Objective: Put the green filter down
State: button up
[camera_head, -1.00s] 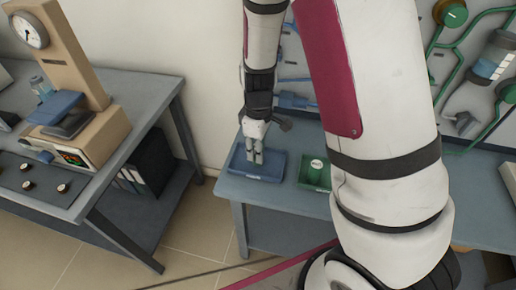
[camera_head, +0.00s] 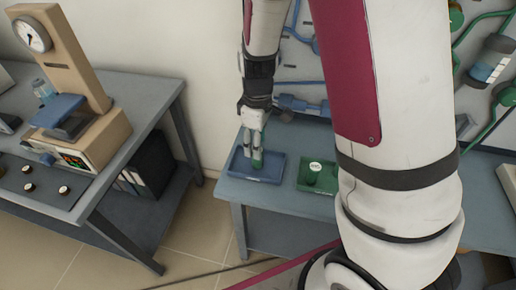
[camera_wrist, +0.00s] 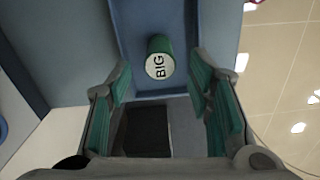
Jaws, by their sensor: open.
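In the head view the filter (camera_head: 257,159) shows just below my fingers, in the blue tray (camera_head: 236,166) at the left end of the bench. My gripper (camera_head: 254,146) is above the tray, pointing down. In the wrist view its teal-padded fingers (camera_wrist: 162,88) are spread wide, with clear gaps on both sides of the filter. Nothing is held.
A green tray (camera_head: 300,186) with another white-topped green cylinder (camera_head: 314,172) sits to the right on the bench (camera_head: 240,192). Blue and green fittings hang behind. A separate table (camera_head: 110,150) with a dial instrument (camera_head: 62,45) stands at left. My arm hides the bench's middle.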

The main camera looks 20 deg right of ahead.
jog(key=s+r+m+t+p, duration=0.15)
jog(key=s+r, duration=0.35)
jog(key=r, duration=0.5)
jog(key=s+r+m+g+b, duration=0.1)
jog(key=s+r+m, duration=0.2)
jog(key=s+r, duration=0.45)
jog(key=s+r+m+t, duration=0.2)
jog(key=s+r+m, duration=0.3)
jog(key=s, duration=0.7)
jog(key=shift+s+r, duration=0.15)
jog(key=shift+s, duration=0.25)
jog(key=shift+p, duration=0.3)
notch_tip(320, 180, up, 9)
jog(key=t+p, duration=0.1)
jog(key=p, duration=0.6)
jog(key=shift+d+r+t+p, duration=0.15)
jog(key=shift+t+p, duration=0.2)
jog(key=shift+p, duration=0.05)
jog(key=shift+w, duration=0.1)
